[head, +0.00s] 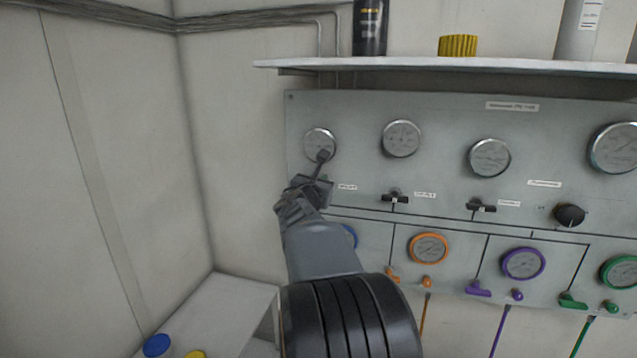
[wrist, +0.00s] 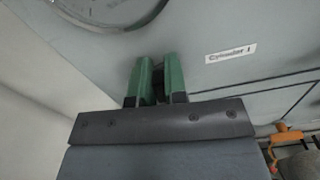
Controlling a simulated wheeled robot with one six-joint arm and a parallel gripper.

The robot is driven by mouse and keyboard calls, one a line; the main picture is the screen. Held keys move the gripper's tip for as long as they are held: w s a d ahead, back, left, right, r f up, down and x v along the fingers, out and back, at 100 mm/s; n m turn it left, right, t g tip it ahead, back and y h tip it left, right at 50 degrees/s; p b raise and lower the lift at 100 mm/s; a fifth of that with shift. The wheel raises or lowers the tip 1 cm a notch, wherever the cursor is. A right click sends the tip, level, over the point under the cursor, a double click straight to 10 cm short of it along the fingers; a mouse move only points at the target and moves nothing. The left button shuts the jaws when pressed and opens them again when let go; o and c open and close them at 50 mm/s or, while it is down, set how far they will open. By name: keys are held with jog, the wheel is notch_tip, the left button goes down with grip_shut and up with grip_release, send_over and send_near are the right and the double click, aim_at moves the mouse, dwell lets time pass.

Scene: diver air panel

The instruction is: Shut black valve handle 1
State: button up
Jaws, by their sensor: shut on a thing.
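Black valve handle 1 shows in the wrist view as a dark piece (wrist: 158,88) between the two green fingers of my gripper (wrist: 158,78). The label "Cylinder 1" (wrist: 231,53) is on the panel to the right of the fingers. My gripper (head: 316,186) is shut on the handle, below the leftmost gauge (head: 320,144). In the head view my gripper and arm cover the handle, and its angle cannot be told. Two more black handles, one (head: 396,197) and another (head: 481,207), sit to the right, apart from my gripper.
The grey panel (head: 440,170) stands below a shelf (head: 450,65) with bottles and a yellow cap (head: 458,45). A black knob (head: 570,215) is at right. Orange (head: 429,248), purple (head: 524,264) and green (head: 619,272) gauges sit lower. A side wall (head: 220,150) is at left.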

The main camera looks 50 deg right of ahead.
jog(key=shift+f+b, duration=0.15)
jog(key=shift+b, duration=0.3)
grip_shut()
jog(key=b, duration=0.1)
jog(key=m+b, duration=0.2)
jog(key=shift+s+d+f, duration=0.1)
jog(key=shift+s+f, duration=0.15)
jog(key=m+b, duration=0.4)
jog(key=b, duration=0.1)
jog(key=s+f+m+b, duration=0.1)
jog(key=m+b, duration=0.4)
jog(key=f+m+b, duration=0.1)
jog(key=m+b, duration=0.3)
jog(key=b, duration=0.1)
jog(key=shift+s+d+m, duration=0.25)
jog(key=shift+d+m, duration=0.15)
jog(key=shift+m, duration=0.3)
jog(key=o, duration=0.7)
grip_release()
